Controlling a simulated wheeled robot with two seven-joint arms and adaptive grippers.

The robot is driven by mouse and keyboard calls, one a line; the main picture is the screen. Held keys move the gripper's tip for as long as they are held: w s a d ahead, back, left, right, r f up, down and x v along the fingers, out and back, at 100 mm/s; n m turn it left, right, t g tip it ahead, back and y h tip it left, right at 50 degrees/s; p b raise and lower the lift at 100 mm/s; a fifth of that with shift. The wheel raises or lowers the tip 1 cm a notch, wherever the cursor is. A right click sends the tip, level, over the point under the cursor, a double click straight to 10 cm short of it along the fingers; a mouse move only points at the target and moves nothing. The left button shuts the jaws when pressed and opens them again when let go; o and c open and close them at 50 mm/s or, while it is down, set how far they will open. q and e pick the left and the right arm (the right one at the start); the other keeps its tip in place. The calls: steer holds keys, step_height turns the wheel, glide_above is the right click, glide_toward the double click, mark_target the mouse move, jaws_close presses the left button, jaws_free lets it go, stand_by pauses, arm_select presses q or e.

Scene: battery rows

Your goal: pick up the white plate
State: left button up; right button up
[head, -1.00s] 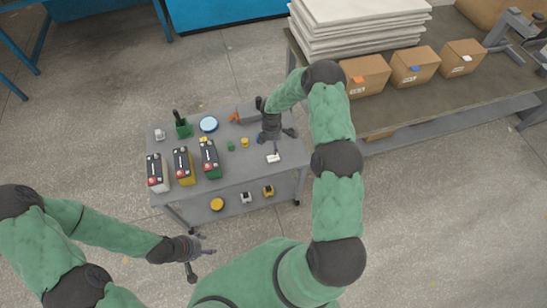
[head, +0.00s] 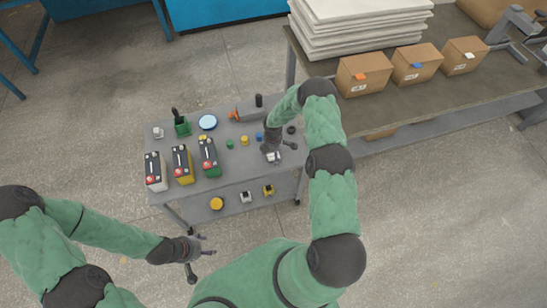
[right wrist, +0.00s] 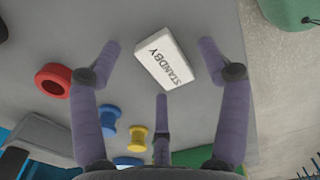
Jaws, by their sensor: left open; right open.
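The white plate (right wrist: 168,58), marked STANDBY, lies flat on the grey cart top in the right wrist view. In the head view it is a small white patch (head: 274,158), partly covered by my right gripper. My right gripper (head: 272,152) is open above the plate. In the right wrist view its fingers (right wrist: 161,62) are spread, with the plate between and beyond their tips; I cannot tell any contact. My left gripper (head: 197,246) is open and empty, over the floor in front of the cart.
The cart (head: 219,186) carries several batteries at the left, a blue-white disc (head: 208,122) and small spools, including a yellow one (head: 244,140). A red ring (right wrist: 53,80) lies left of the plate in the wrist view. Boxes (head: 364,74) stand on the bench behind right.

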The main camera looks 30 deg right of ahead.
steer(key=c, duration=1)
steer(key=shift+r, duration=0.1)
steer(key=shift+c, duration=0.2)
